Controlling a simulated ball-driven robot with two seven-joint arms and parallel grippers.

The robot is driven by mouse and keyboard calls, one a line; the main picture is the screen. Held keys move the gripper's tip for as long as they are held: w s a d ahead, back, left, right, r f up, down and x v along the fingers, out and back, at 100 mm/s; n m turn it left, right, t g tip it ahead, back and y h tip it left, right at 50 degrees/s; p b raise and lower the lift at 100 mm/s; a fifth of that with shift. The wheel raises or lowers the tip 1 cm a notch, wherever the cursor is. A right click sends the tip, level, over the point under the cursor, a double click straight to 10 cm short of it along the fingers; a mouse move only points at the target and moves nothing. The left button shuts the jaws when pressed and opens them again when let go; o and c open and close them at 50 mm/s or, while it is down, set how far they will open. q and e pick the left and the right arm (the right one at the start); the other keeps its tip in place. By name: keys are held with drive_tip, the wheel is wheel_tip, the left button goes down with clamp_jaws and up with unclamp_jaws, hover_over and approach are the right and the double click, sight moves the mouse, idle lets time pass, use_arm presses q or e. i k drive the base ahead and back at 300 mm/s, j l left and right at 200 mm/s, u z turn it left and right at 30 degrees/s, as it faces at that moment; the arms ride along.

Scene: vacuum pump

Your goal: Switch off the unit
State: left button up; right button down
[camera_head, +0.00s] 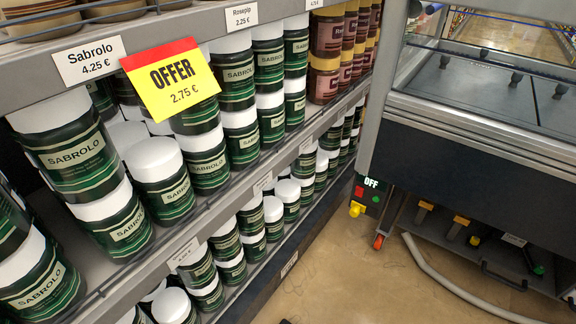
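A small dark control box (369,194) sits low at the left end of the freezer-like cabinet. It carries a lit sign (372,183) reading OFF, a red button (359,191) and a green button (376,199). A yellow part (356,209) sticks out at its lower left. An orange-red part (378,242) is below it near the floor. Neither of my grippers shows clearly. A tiny dark shape at the bottom edge is too small to identify.
Shelves (205,215) full of green, white-lidded jars line the left. The glass-topped cabinet (480,110) stands at the right. A grey hose (450,285) curves over the floor beneath it. Open floor (340,270) lies between shelves and cabinet.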

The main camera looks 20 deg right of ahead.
sight(359, 190)
drive_tip(key=i+l+u, duration=0.1)
drive_tip(key=l+u, duration=0.35)
drive_tip(key=l, duration=0.15)
drive_tip(key=l+u, duration=0.4)
drive_tip(key=l, duration=0.2)
drive_tip(key=k+l+u, duration=0.1)
drive_tip(key=l+u, duration=0.35)
drive_tip(key=k+l+u, duration=0.2)
drive_tip(key=l+u, duration=0.25)
drive_tip(key=l, duration=0.2)
drive_tip(key=k+l, duration=0.1)
drive_tip(key=l, duration=0.3)
drive_tip(key=k+l, duration=0.1)
drive_tip(key=l, duration=0.3)
